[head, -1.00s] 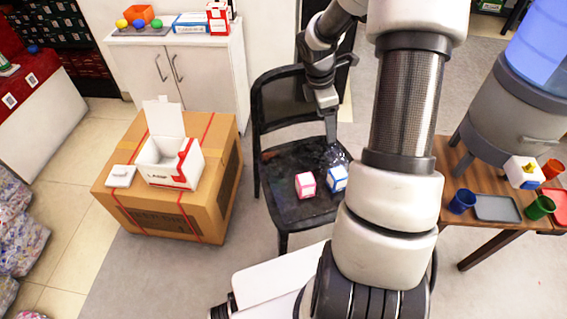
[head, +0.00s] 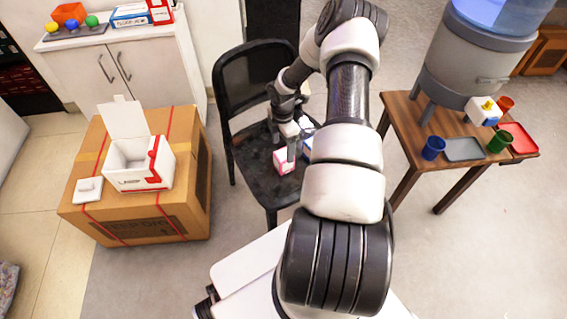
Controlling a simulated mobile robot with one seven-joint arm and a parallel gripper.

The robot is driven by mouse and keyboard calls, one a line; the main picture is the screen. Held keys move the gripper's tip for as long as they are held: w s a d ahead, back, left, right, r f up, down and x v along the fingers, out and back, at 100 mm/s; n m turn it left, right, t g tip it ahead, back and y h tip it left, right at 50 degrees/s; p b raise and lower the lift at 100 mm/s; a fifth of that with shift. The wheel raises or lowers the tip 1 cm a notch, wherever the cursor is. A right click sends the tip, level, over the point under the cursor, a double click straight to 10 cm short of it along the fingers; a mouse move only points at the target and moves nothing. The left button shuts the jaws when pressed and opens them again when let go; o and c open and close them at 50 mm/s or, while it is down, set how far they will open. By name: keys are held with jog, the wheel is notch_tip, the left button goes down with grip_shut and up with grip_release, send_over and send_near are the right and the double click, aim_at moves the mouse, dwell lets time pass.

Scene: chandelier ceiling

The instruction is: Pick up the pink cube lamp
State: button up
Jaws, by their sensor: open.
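The pink cube lamp (head: 281,163), pink with white faces, sits on the seat of a black chair (head: 256,164) in the head view. A blue and white cube (head: 307,147) sits on the seat just to its right, partly hidden by my arm. My gripper (head: 292,153) is low over the seat, at the right edge of the pink cube and overlapping it in the picture. Its jaws are open. I cannot tell whether a finger touches the cube.
A cardboard box (head: 190,190) bearing an open white carton (head: 140,178) stands at left. A white cabinet (head: 140,75) is behind. At right a wooden table (head: 403,112) holds a water dispenser (head: 465,60), cups and trays. The chair's backrest (head: 256,80) rises behind the seat.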

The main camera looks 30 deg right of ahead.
aim_at(284, 154)
jog(key=f, duration=0.3)
jog(key=f+b, duration=0.1)
jog(key=f, duration=0.1)
jog(key=f+b, duration=0.1)
jog(key=f, duration=0.2)
jog(key=shift+w+d+f, duration=0.15)
jog(key=shift+d+f, duration=0.1)
jog(key=shift+f, duration=0.05)
jog(key=c, duration=1.3)
jog(key=shift+r, duration=0.1)
